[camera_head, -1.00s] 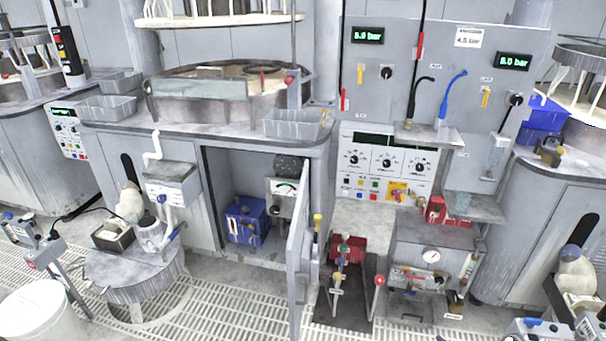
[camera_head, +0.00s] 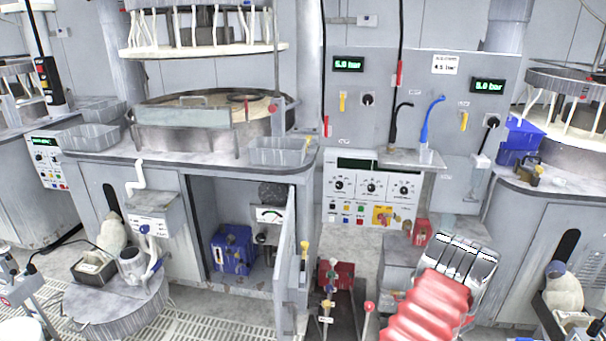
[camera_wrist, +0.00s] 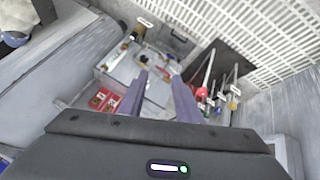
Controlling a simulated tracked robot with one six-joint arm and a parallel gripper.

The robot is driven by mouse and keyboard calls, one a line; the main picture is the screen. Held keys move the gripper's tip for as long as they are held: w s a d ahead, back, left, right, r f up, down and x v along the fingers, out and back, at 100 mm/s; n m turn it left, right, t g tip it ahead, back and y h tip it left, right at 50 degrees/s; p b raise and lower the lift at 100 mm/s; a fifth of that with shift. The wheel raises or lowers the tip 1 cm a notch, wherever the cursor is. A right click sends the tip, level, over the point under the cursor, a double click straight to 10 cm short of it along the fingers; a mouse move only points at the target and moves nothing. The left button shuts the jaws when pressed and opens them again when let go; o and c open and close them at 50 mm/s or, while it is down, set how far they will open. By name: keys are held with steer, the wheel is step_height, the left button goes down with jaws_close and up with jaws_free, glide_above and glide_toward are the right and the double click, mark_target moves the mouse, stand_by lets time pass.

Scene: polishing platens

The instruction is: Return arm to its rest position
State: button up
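My gripper (camera_wrist: 160,76) shows in the wrist view with two purple-grey fingers apart and nothing visible between them. It points down toward a grey cabinet top with valves and a small red box (camera_wrist: 103,99). In the head view, the red bellows and silver part of my arm (camera_head: 430,300) show at lower right, in front of the grey cabinet. The fingers cannot be made out in the head view.
An open cabinet door (camera_head: 286,270) stands left of the red-knobbed levers (camera_head: 369,307). A control panel (camera_head: 372,188) is behind my arm. A round grey stool (camera_head: 115,305) is at lower left. White floor grating (camera_wrist: 225,30) shows beyond the fingers.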

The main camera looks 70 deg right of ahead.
steer(key=w+a+r+y, duration=0.1)
steer(key=w+a+r, duration=0.3)
steer(key=w+r, duration=0.4)
steer(key=w+a+r+g+y, duration=0.1)
steer(key=w+a+r, duration=0.35)
steer(key=w, duration=0.55)
steer(key=w+a+r+y, duration=0.1)
steer(key=w+a+r, duration=0.2)
steer(key=w+r, duration=0.5)
steer(key=w+a+r+y, duration=0.1)
steer(key=w+a+r, duration=0.4)
steer(key=w+a, duration=0.5)
steer(key=w+a+r+n+t+y, duration=0.15)
steer(key=w+a+r, duration=0.3)
steer(key=a, duration=0.65)
steer(key=w+a+r+n, duration=0.25)
steer(key=w+a, duration=0.35)
steer(key=a, duration=0.5)
steer(key=w+a+r+n+t+y, duration=0.1)
steer(key=a+r, duration=0.4)
steer(key=a, duration=0.7)
steer(key=w+a+r+n+t, duration=0.2)
steer(key=a+r+n+t, duration=0.2)
steer(key=a, duration=0.9)
steer(key=shift+r+n+y, duration=0.35)
steer(key=shift+r+n, duration=0.3)
steer(key=shift+n, duration=0.55)
steer(key=shift+d, duration=0.1)
